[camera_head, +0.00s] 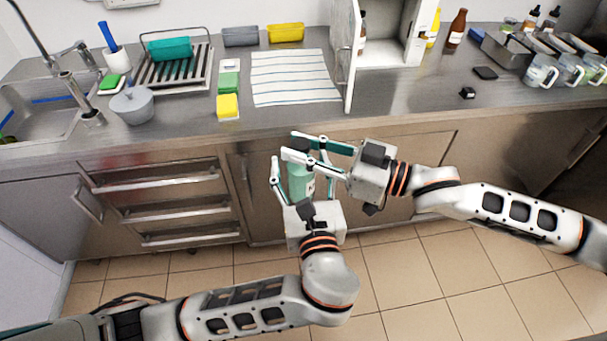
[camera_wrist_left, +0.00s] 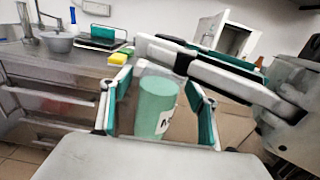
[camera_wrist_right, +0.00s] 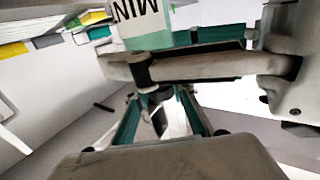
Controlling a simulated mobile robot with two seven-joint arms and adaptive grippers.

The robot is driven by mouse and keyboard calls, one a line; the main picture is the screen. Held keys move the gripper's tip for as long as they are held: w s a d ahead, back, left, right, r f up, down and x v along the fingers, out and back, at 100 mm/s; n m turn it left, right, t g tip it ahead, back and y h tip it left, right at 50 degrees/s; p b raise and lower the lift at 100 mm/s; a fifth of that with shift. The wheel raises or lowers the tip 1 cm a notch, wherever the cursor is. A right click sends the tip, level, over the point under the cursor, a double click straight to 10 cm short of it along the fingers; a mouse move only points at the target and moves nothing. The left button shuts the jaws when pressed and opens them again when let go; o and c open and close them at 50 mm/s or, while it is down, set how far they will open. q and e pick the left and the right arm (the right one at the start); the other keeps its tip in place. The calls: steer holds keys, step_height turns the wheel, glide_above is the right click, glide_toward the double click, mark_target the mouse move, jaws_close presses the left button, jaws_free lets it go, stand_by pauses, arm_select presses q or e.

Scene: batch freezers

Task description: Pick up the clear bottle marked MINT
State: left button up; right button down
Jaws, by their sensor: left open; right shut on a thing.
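The clear bottle (camera_head: 300,182) with pale green contents is held in front of the counter, its top hidden by my right gripper in the head view. My right gripper (camera_head: 291,147) is shut on its upper end. My left gripper (camera_head: 303,172) is open, with one finger on each side of the bottle's body; the left wrist view shows the bottle (camera_wrist_left: 155,103) between the fingers, apparently with gaps. In the right wrist view the label on the bottle (camera_wrist_right: 138,18) reads "MIN", the rest cut off.
The counter carries a dish rack (camera_head: 174,66), a striped cloth (camera_head: 293,77), sponges (camera_head: 228,106) and a grey pot (camera_head: 132,106). A white cabinet (camera_head: 388,40) has its door (camera_head: 347,55) open. Measuring jugs (camera_head: 541,70) stand at right.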

arm_select(q)
steer(key=c, duration=1.5)
steer(key=shift+o, duration=0.2)
arm_select(e)
steer(key=c, duration=1.6)
jaws_free()
steer(key=shift+c, duration=0.2)
